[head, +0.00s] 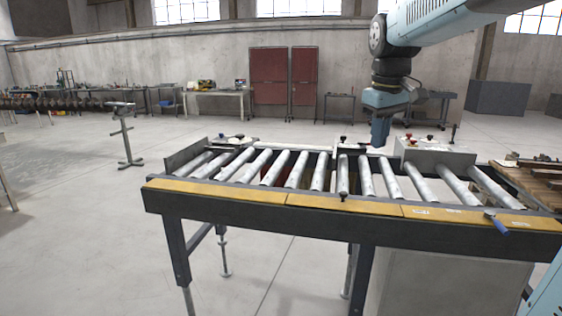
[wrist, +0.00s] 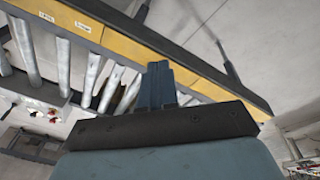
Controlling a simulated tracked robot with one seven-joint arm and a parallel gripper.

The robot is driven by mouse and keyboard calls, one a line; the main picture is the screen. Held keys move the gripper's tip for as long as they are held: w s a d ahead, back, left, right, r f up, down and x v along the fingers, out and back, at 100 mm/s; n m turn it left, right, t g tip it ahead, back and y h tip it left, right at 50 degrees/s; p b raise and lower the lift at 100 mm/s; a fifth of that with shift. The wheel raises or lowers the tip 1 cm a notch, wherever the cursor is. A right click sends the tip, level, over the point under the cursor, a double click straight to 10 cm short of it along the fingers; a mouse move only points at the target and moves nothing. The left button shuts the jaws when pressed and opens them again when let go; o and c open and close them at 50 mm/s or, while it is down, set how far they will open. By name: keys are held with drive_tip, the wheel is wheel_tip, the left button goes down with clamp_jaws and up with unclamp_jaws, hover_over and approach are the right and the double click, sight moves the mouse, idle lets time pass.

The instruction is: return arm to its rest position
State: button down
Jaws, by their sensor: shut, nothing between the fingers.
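My gripper (head: 379,145) hangs at the end of my light blue arm, over the right half of the roller table in the head view. Its fingers point down and are shut with nothing between them. In the wrist view the shut fingers of my gripper (wrist: 158,72) show at the middle, with the rollers and the yellow edge strip beyond them. The roller table (head: 260,201) has grey metal rollers and a dark frame. I cannot tell the exact height of the fingertips above the rollers.
A blue-handled tool (head: 497,222) lies on the table's front edge at the right. A grey block (head: 436,157) with dark knobs stands at the back right of the rollers. A metal stand (head: 124,135) is at the left. The floor left of the table is mostly clear.

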drive_tip(key=s+f+m+t, duration=0.1)
drive_tip(key=s+f, duration=0.3)
drive_tip(key=s, duration=0.5)
drive_tip(key=s+d+f+m+t, duration=0.1)
drive_tip(key=s+f+m, duration=0.3)
drive_tip(key=s, duration=0.6)
drive_tip(key=shift+d+f+m+t, duration=0.3)
drive_tip(key=shift+f+t, duration=0.25)
drive_tip(key=shift+t, duration=0.25)
